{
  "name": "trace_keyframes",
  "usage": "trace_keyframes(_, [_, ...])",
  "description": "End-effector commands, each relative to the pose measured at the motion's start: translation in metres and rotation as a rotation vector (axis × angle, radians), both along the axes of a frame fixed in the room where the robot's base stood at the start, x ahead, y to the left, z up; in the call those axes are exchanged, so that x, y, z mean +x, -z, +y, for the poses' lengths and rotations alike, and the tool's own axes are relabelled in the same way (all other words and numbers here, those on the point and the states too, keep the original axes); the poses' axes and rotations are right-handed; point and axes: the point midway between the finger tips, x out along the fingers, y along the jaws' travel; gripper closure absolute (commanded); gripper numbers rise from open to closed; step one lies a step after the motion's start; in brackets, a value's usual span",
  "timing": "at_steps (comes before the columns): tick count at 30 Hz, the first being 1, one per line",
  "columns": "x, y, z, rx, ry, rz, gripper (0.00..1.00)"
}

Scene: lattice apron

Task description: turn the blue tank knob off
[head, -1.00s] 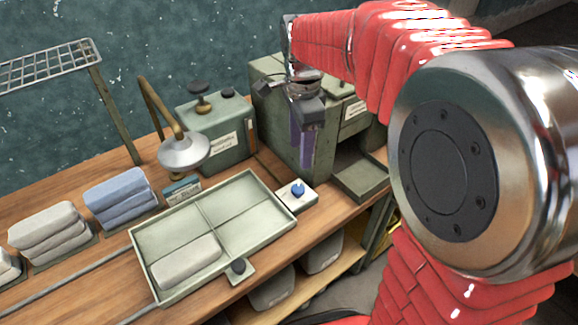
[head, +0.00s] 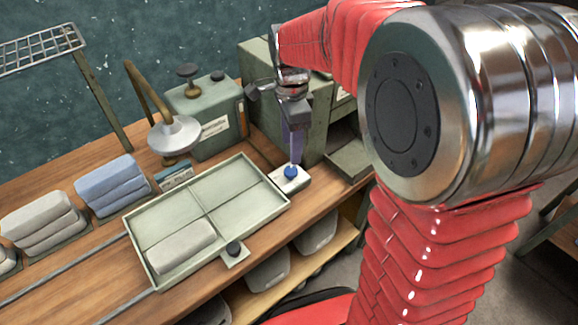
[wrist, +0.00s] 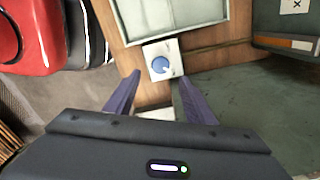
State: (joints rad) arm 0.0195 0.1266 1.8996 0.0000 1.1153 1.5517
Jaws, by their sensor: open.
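The blue knob (head: 291,172) sits on a small white plate (head: 301,184) at the right end of the divided tray, on the wooden bench. In the wrist view the blue knob (wrist: 161,65) shows on its white plate, just beyond the fingertips. My gripper (head: 293,158) points down above and close to the knob in the head view. Its two purple fingers (wrist: 160,83) are spread apart with nothing between them. I cannot tell whether a fingertip touches the knob.
The pale green divided tray (head: 268,170) lies left of the knob, with a grey folded cloth (head: 180,247) in it. A green metal box (head: 250,65) stands behind my gripper. A lamp (head: 175,136) stands further left.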

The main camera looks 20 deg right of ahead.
Motion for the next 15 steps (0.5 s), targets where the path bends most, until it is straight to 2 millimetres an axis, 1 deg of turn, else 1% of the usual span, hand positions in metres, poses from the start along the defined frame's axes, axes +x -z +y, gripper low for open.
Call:
trace_keyframes(1, [-0.001, 0.009, 0.0, 0.0, 0.0, 0.004, 0.51])
trace_keyframes(9, [-0.001, 0.05, 0.0, 0.0, 0.0, 0.003, 0.51])
trace_keyframes(15, [-0.001, 0.076, 0.0, 0.0, 0.0, 0.002, 0.51])
